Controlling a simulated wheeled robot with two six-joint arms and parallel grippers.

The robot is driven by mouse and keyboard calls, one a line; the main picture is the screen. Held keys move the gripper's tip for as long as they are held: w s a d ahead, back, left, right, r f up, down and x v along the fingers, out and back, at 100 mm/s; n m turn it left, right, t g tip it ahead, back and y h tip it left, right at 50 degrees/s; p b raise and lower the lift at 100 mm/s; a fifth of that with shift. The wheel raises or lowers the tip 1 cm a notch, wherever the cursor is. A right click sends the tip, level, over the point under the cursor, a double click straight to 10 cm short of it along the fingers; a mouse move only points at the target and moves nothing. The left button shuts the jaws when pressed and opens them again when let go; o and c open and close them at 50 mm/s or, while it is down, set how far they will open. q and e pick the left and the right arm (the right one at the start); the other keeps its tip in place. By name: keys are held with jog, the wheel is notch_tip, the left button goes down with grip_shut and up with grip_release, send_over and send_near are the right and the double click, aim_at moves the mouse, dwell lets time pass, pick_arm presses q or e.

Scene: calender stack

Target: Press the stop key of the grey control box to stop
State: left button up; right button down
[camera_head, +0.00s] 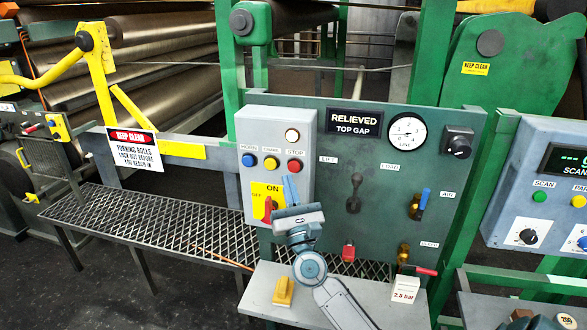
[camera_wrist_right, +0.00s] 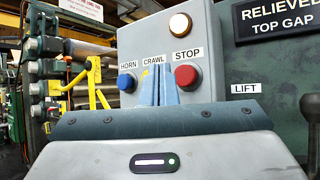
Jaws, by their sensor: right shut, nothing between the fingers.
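The grey control box (camera_head: 272,150) stands upright at the left of the green panel. The stop key is a red button (camera_head: 294,165) under the STOP label; it also shows in the right wrist view (camera_wrist_right: 186,76), clear and uncovered. Left of it are a yellow crawl button (camera_head: 271,163) and a blue horn button (camera_head: 249,160). My right gripper (camera_head: 290,180) is shut and empty, its blue fingers pointing up in front of the box, just below the stop key. In the right wrist view its fingers (camera_wrist_right: 158,68) largely hide the crawl button, left of the stop key. I cannot tell the gap to the box.
A pale lamp (camera_head: 292,135) sits above the buttons, and a red switch on a yellow plate (camera_head: 267,200) below them. The green panel (camera_head: 380,165) carries a gauge (camera_head: 407,132) and levers. A grey shelf (camera_head: 255,300) holds a yellow block (camera_head: 284,291). Large rolls (camera_head: 150,60) lie behind.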

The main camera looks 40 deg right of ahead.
aim_at(290, 164)
jog(key=shift+w+d, duration=0.85)
jog(key=shift+d, duration=0.15)
dwell(1.4)
jog(key=shift+w+d+b, duration=0.3)
jog(key=shift+b, duration=0.05)
jog(key=shift+w+d, duration=0.3)
jog(key=shift+d, duration=0.1)
dwell(0.8)
dwell(0.3)
jog(key=shift+s+a, duration=0.6)
jog(key=shift+a, duration=0.15)
jog(key=shift+s+a, duration=1.65)
jog(key=shift+a, duration=0.25)
